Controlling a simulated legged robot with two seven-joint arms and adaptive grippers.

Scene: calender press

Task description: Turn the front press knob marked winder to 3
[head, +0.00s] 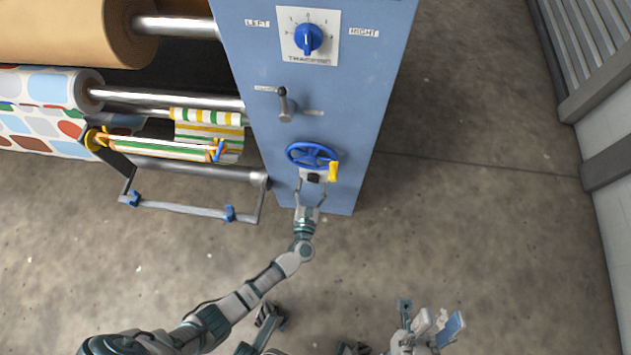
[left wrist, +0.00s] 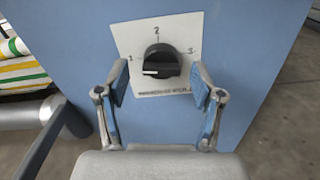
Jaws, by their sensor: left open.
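The black winder knob (left wrist: 161,62) sits on a white plate (left wrist: 185,28) marked 1, 2 and 3 on the blue press front. Its white pointer line points left, close to the 1. The lettering under it is too blurred to read. My left gripper (left wrist: 160,80) is open, one finger on each side of the knob, with gaps between fingers and knob. In the head view the knob (head: 313,178) shows small below the blue handwheel, with my left gripper (head: 311,192) reaching up to it. My right gripper (head: 437,323) is low at the right, away from the press, its fingers apart and empty.
A blue handwheel (head: 312,155) with a yellow handle (head: 333,171) is just above the knob. Higher are a grey lever (head: 286,106) and a blue tracking knob (head: 309,38). A metal frame (head: 185,208) and patterned rolls (head: 45,110) stand left. The floor at right is clear.

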